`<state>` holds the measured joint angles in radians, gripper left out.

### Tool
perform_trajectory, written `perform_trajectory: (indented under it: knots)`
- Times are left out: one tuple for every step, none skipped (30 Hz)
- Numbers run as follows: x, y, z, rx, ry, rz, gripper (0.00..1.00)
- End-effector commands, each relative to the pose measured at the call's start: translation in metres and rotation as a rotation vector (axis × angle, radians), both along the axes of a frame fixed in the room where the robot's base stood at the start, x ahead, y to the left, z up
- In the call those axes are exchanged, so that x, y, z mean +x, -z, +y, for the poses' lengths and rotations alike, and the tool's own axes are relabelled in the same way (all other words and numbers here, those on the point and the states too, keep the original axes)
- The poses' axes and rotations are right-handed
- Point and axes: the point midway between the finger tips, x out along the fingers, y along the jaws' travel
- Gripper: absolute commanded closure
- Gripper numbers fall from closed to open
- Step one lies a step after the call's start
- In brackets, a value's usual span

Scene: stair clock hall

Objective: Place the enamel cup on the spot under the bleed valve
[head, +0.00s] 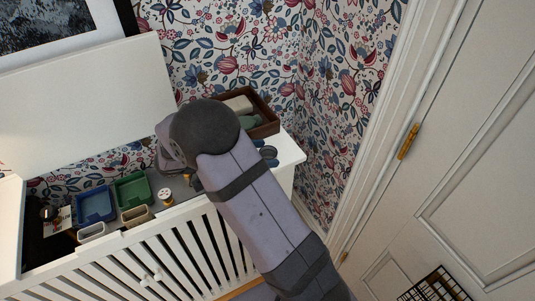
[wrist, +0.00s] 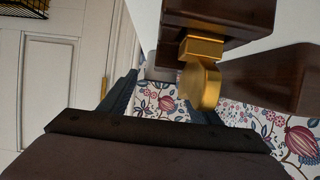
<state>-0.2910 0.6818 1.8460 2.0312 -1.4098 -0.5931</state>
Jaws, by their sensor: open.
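My gripper (wrist: 165,90) is open in the wrist view, with a dark finger on each side. Wallpaper and a small grey rounded shape (wrist: 160,68) show between the fingers; I cannot tell what that shape is. A brass fitting (wrist: 204,80) on dark wood is close to the right finger; I cannot tell whether it is the bleed valve. In the head view my arm hides the gripper's fingers. I cannot make out the enamel cup for sure. Blue-grey round pieces (head: 268,153) stand right of my arm on the white slatted cabinet (head: 289,154). The spot cannot be made out.
A brown wooden tray (head: 266,130) with pale and green things stands at the back right. A blue tray (head: 96,204), a green tray (head: 133,189) and a white spool-like thing (head: 165,195) are at left. Wallpaper closes the back, and a white door (head: 450,170) is at right.

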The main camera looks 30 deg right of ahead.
Motion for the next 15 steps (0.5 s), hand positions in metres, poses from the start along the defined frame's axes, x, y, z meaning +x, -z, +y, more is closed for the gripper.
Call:
perform_trajectory:
  knots:
    - [0.002,-0.001,0.009,0.0,-0.005,-0.004,0.43]
    - [0.002,-0.003,0.014,0.0,-0.005,-0.004,0.43]
    - [0.001,-0.006,0.021,0.001,-0.005,-0.004,0.43]
    - [0.001,-0.008,0.026,0.001,-0.005,-0.004,0.43]
    - [0.001,-0.01,0.032,0.001,-0.005,-0.004,0.43]
    - [0.002,-0.013,0.038,0.001,-0.005,-0.004,0.43]
    - [0.001,-0.015,0.043,0.001,-0.004,-0.005,0.43]
    - [0.001,-0.017,0.048,0.001,-0.004,-0.004,0.43]
    - [0.001,-0.02,0.054,0.001,-0.004,-0.004,0.43]
    - [0.001,-0.022,0.059,0.0,-0.004,-0.004,0.43]
    - [0.001,-0.023,0.063,0.0,-0.004,-0.003,0.43]
    - [0.001,-0.026,0.068,0.001,-0.003,-0.003,0.43]
    - [0.001,-0.027,0.071,0.0,-0.002,-0.002,0.43]
    - [0.001,-0.029,0.074,0.0,-0.003,-0.001,0.43]
    - [0.001,-0.03,0.078,0.0,-0.004,-0.002,0.43]
